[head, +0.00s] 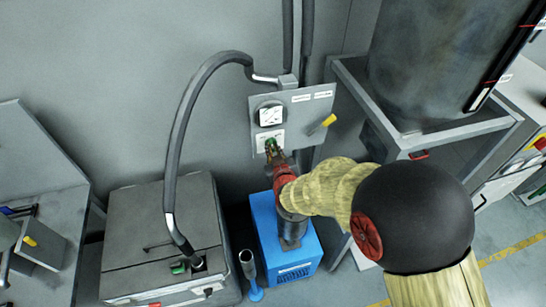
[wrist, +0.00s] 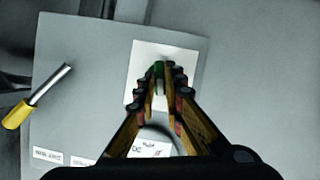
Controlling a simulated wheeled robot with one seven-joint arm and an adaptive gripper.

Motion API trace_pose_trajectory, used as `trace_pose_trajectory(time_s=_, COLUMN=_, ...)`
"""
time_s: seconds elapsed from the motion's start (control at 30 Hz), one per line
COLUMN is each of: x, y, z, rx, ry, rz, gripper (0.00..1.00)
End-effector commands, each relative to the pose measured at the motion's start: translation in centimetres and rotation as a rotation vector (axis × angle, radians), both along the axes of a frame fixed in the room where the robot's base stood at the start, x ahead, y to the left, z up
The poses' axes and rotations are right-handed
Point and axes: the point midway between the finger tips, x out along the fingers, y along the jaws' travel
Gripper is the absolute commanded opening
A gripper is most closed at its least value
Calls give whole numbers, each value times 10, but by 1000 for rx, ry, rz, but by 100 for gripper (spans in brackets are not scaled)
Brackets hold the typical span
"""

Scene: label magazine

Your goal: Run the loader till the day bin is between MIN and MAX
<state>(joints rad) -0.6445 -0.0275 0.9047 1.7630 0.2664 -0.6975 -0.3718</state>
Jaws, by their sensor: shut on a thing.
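My gripper (head: 274,155) is at the grey control panel (head: 300,107) on the wall, its fingers shut on a small green knob (wrist: 158,68) over a white plate (wrist: 147,52). The fingers hide much of the knob. The day bin (head: 425,60) is the big dark cylinder at the upper right, on a grey frame. A dark upright gauge strip (head: 502,62) with small red-marked labels runs along its side. The labels are too small to read, and I cannot tell the fill level.
A yellow-handled lever (head: 328,120) sticks out of the panel to the right, near my gripper; a black-rimmed dial (head: 270,115) is above it. A grey hose (head: 177,130) runs from the panel to a grey box (head: 155,235). A blue box (head: 290,262) stands below my arm.

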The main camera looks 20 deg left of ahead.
Motion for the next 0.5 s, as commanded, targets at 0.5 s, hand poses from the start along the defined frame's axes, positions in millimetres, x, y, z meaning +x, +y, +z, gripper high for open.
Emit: trace_pose_trajectory(time_s=0.5, x=3, y=-5, z=-3, rx=412, ry=255, rz=-1, gripper=0)
